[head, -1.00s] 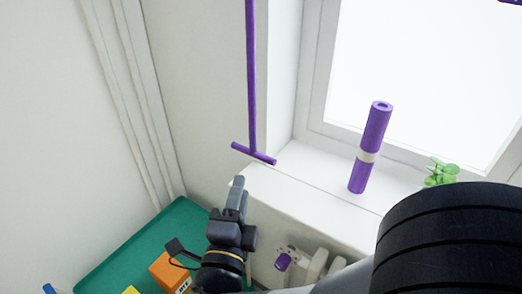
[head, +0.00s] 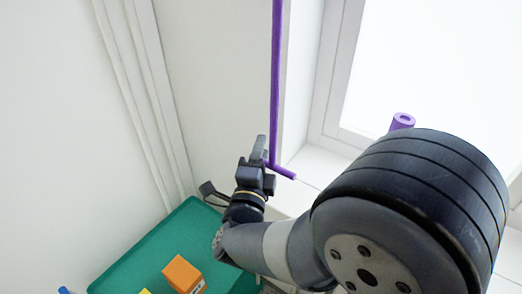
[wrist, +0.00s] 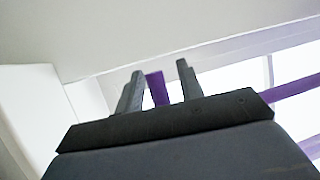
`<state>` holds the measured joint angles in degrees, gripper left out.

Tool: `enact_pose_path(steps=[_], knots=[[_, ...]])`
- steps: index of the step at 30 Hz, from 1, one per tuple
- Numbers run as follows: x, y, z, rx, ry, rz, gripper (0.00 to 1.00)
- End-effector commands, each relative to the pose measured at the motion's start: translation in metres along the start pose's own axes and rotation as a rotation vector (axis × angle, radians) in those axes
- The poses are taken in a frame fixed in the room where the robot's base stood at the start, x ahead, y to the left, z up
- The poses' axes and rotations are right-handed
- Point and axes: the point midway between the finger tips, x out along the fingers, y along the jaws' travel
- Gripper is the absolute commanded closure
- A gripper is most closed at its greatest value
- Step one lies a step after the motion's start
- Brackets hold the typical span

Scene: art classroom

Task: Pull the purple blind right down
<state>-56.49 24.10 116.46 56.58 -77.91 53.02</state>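A purple pull rod (head: 277,80) hangs down beside the window and ends in a short purple crossbar (head: 283,172). My gripper (head: 259,148) is at the rod's lower end, partly hiding the crossbar's left side. In the wrist view, my gripper's fingers (wrist: 160,88) stand apart, with a purple strip (wrist: 156,88) seen between them. It looks like the rod, with a gap to the right finger; I cannot tell whether anything touches. A purple band (wrist: 298,92) crosses the bright window at the right of the wrist view, probably the blind. The head view does not show the blind.
A purple roll (head: 402,121) stands near the window, mostly hidden behind my arm. The white sill (head: 318,163) lies right of the crossbar. A green surface (head: 140,255) with an orange box (head: 183,274) is below left. White pipes (head: 150,90) run up the left wall.

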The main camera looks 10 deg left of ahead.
Motion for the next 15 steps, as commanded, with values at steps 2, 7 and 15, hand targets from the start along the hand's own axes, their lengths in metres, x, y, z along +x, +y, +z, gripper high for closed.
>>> enact_pose_path(steps=[2, 7, 15], knots=[[0.0, 0.0002, 0.0001, 0.0, 0.0, 0.0, 0.64], [-0.0001, 0.0002, 0.0001, 0.0, 0.0, 0.0, 0.7], [-0.0002, 0.0002, 0.0001, 0.0, 0.0, 0.0, 0.93]])
